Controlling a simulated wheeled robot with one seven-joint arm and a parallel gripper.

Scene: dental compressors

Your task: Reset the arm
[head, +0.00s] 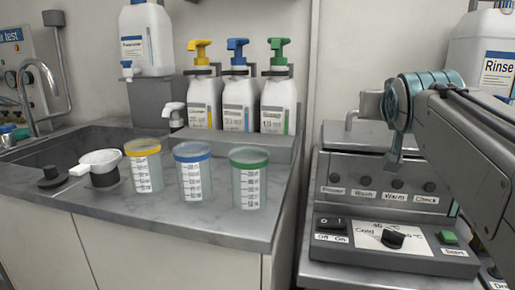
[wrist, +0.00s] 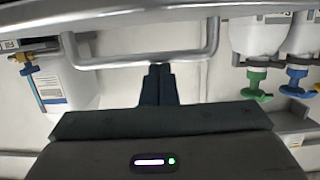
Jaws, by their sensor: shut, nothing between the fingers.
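My gripper (head: 393,163) hangs at the right in the head view, in front of the grey machine (head: 335,165) with its row of knobs. It is shut and empty. In the wrist view the dark fingers of my gripper (wrist: 160,72) are together and point at a bent metal handle bar (wrist: 130,62). They overlap the bar in the picture, and I cannot tell whether they touch it. The handle bar (head: 352,117) also shows at the machine's top in the head view, partly hidden by my arm.
The control panel has a black dial (head: 393,239) and a green button (head: 448,237). On the left counter stand yellow, blue (head: 193,172) and green-rimmed cups, a white strainer cup (head: 100,162), and pump bottles (head: 240,100). A Rinse container (head: 485,50) stands behind my arm.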

